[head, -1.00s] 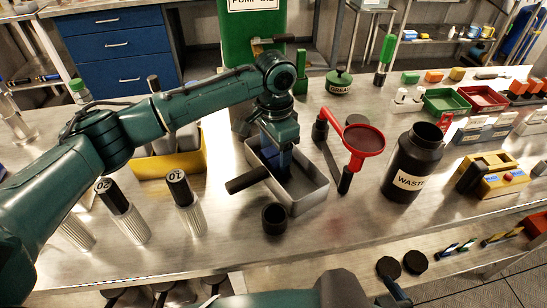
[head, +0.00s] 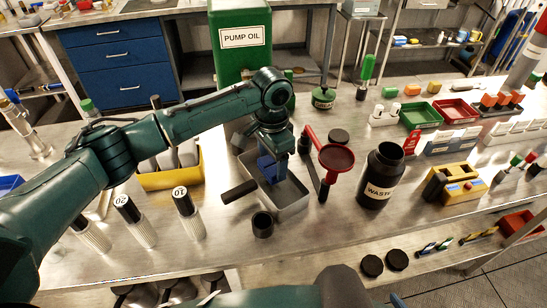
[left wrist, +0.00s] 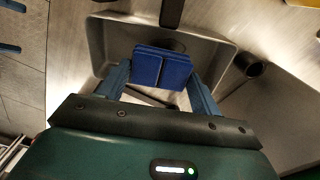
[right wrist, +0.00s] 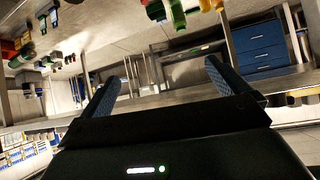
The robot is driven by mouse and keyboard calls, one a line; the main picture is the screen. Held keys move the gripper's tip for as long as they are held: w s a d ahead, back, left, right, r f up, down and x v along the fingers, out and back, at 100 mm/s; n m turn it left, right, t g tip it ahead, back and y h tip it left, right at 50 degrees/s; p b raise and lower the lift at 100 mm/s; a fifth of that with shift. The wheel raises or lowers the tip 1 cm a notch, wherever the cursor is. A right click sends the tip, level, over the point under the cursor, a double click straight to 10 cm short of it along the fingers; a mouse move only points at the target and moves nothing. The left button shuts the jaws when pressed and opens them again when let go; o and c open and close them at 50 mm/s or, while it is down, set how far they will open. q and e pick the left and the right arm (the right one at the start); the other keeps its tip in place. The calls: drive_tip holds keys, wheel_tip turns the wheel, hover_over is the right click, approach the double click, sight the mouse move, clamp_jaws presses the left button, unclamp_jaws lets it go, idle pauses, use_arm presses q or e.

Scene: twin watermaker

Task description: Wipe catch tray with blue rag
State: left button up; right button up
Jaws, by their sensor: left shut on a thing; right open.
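The catch tray (head: 291,207) is a grey metal open box on the bench; it also shows in the left wrist view (left wrist: 222,48). My left gripper (head: 270,168) reaches down into it and is shut on the blue rag (left wrist: 160,68). The rag is a folded blue block between the two fingers, and part of it shows in the head view (head: 267,170). A dark patch lies on the tray floor beyond the rag in the left wrist view. Whether the rag touches the floor I cannot tell. My right gripper (right wrist: 164,75) is open and empty, away from the tray.
A small black cup (head: 262,224) stands in front. A red funnel (head: 336,158) and the black waste bottle (head: 381,176) stand to the right.

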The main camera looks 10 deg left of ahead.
use_arm(q)
drive_tip(key=shift+r, duration=1.3)
